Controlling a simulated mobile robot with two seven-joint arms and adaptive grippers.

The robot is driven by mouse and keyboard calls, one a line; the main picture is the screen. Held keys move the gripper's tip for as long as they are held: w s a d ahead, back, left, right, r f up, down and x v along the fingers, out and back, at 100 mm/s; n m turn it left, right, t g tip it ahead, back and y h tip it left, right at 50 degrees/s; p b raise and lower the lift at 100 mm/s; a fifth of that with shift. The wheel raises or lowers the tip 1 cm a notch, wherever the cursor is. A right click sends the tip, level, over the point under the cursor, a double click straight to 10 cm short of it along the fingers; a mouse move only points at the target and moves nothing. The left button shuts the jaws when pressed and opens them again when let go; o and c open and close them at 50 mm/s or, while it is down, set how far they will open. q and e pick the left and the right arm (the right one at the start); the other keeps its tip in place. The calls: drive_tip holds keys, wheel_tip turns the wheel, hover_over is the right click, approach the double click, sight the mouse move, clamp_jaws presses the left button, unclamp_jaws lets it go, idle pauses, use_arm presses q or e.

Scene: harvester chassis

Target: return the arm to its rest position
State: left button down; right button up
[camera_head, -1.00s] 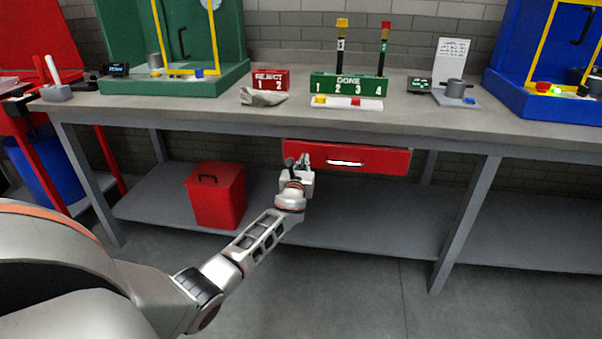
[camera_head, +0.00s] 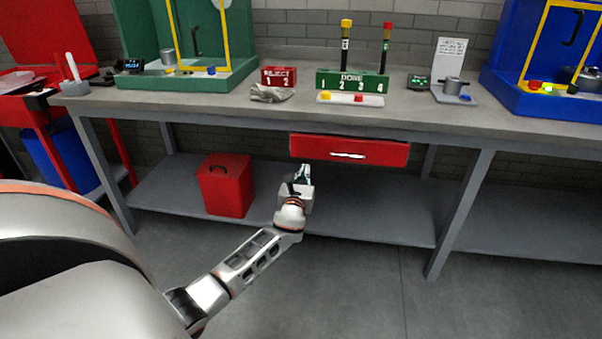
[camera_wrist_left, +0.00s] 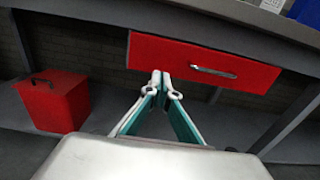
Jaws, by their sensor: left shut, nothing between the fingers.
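My left gripper (camera_head: 302,173) is in front of the bench, just below and short of the red drawer (camera_head: 318,149). It is shut and empty; in the left wrist view its fingertips (camera_wrist_left: 160,76) meet at a point. The fingers stand apart from the drawer and its silver handle (camera_head: 347,155). The drawer also shows in the left wrist view (camera_wrist_left: 160,52) and looks closed under the bench top. My left arm (camera_head: 245,262) reaches in from the lower left. My right gripper is in neither view.
The bench (camera_head: 240,115) carries a DONE rack (camera_head: 326,78) with two tubes, a REJECT block (camera_head: 278,71), a crumpled cloth (camera_head: 271,94), and green and blue stations. A red bin (camera_head: 225,190) stands on the lower shelf. The floor in front is clear.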

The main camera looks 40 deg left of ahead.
use_arm(q)
drive_tip(key=shift+v, duration=0.75)
drive_tip(key=shift+f, duration=0.1)
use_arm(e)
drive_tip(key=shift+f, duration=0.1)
use_arm(q)
drive_tip(key=s+d+f+n+g+h+p, duration=0.1)
drive_tip(key=s+d+f+n+h+p, duration=0.25)
drive_tip(key=s+d+f+n, duration=0.45)
drive_tip(key=s+d+f+n+g+h+p, duration=0.15)
drive_tip(key=s+d+f+n+h, duration=0.25)
drive_tip(key=s+d, duration=0.65)
drive_tip(key=s+d+n+g+h+p, duration=0.2)
drive_tip(key=s+d+n+h+p, duration=0.2)
drive_tip(key=s+d+n, duration=0.9)
drive_tip(key=s+d, duration=0.3)
drive_tip(key=s, duration=0.4)
drive_tip(key=shift+s+d+f, duration=0.15)
drive_tip(key=shift+s+d, duration=0.15)
drive_tip(key=shift+s, duration=0.1)
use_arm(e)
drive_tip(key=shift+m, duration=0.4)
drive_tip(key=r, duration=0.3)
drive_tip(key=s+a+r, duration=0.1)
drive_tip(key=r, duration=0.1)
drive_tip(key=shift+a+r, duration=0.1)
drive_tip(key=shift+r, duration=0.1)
